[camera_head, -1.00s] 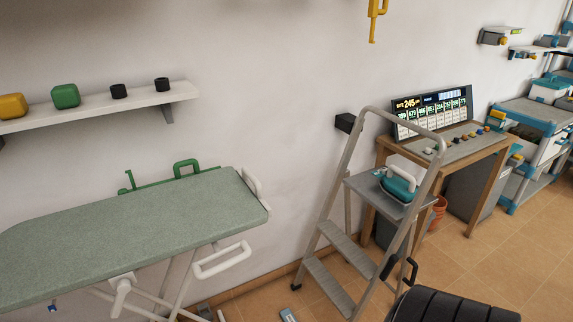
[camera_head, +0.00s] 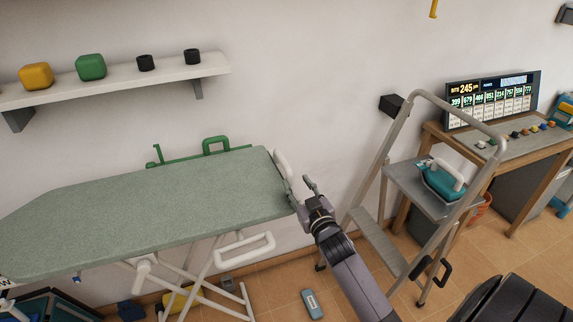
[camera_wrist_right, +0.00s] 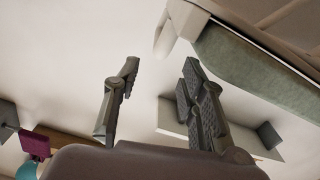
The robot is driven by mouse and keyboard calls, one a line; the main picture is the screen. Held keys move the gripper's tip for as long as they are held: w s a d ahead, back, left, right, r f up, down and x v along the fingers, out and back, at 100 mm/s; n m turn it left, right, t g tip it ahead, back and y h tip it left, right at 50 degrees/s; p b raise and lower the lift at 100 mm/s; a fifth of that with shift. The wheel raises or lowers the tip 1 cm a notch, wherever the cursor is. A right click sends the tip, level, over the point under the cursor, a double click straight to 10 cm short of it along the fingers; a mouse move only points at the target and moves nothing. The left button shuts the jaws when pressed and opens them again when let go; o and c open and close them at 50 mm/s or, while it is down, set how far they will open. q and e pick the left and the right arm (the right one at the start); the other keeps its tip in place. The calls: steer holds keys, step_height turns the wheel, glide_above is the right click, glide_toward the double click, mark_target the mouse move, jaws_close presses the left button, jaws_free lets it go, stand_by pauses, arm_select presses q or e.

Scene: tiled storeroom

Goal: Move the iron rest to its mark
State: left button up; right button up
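The ironing board (camera_head: 150,215) has a grey-green top and stands against the wall. A white loop (camera_head: 282,165) at its right end looks like the iron rest; it sits beside the board's edge. My right gripper (camera_head: 300,187) is at that end, just right of the white loop. In the right wrist view my right gripper (camera_wrist_right: 158,78) has its fingers apart with nothing between them. A pale bar (camera_wrist_right: 180,22) and the board's edge (camera_wrist_right: 250,68) lie beyond the right-hand finger. I cannot make out a mark for the rest. My left gripper is not in view.
A green rail (camera_head: 195,157) runs along the board's back edge. A white handle (camera_head: 243,246) hangs under its right end. A grey stepladder (camera_head: 378,241) with a teal iron (camera_head: 441,182) on top stands right of my right arm. A wall shelf (camera_head: 120,83) is above the board.

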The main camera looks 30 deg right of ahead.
mark_target(286, 166)
steer(key=x, duration=1)
steer(key=shift+w+a, duration=0.1)
steer(key=shift+c, duration=0.2)
jaws_close()
stand_by(0.4)
